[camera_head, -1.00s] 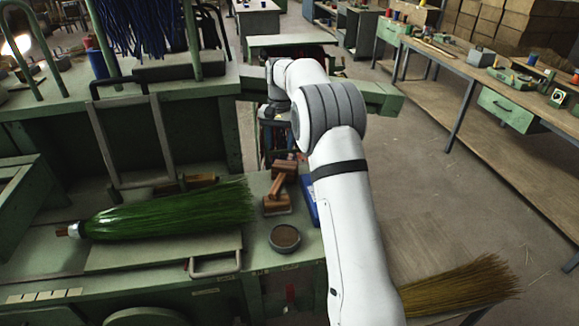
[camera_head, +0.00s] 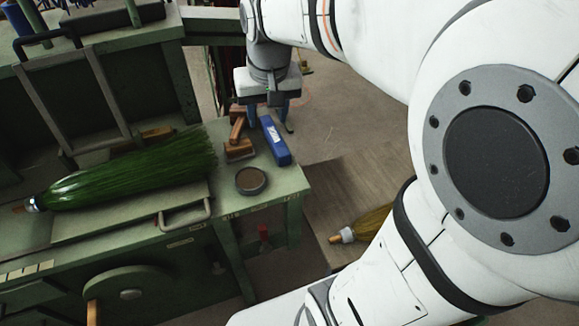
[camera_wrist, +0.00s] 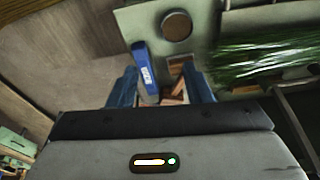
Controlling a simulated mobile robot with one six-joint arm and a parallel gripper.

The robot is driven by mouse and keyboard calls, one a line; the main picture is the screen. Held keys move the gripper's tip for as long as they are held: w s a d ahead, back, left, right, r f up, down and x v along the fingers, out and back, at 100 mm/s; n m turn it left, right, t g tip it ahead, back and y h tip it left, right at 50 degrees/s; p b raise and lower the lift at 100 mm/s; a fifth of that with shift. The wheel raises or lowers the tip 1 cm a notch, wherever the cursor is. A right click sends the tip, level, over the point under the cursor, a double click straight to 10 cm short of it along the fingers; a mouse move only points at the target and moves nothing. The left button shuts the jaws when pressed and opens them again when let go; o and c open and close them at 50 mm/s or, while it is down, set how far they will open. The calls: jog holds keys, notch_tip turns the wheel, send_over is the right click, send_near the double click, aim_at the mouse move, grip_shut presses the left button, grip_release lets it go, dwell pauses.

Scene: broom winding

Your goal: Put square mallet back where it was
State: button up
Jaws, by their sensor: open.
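The brown wooden mallet (camera_head: 239,150) lies on the green workbench, with its block-shaped head and short handle among other brown wooden parts; where one piece ends and another begins is hard to tell. In the wrist view the brown wood (camera_wrist: 178,66) shows between the fingers, partly hidden by the gripper body. My gripper (camera_head: 268,122) is open, with blue fingers pointing down, beyond the wooden pieces at the bench's far right end. In the wrist view my gripper (camera_wrist: 160,76) has nothing held between its fingers.
A blue box (camera_head: 274,141) lies close beside the wood, near the fingers. A round tin (camera_head: 251,180) stands in front. The green bristle bundle (camera_head: 130,172) fills the bench's left. A broom (camera_head: 362,228) lies on a lower wooden surface at right.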

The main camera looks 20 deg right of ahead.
jog(key=s+f+n+t, duration=0.1)
jog(key=s+f, duration=0.3)
jog(key=s, duration=0.8)
jog(key=shift+f, duration=0.3)
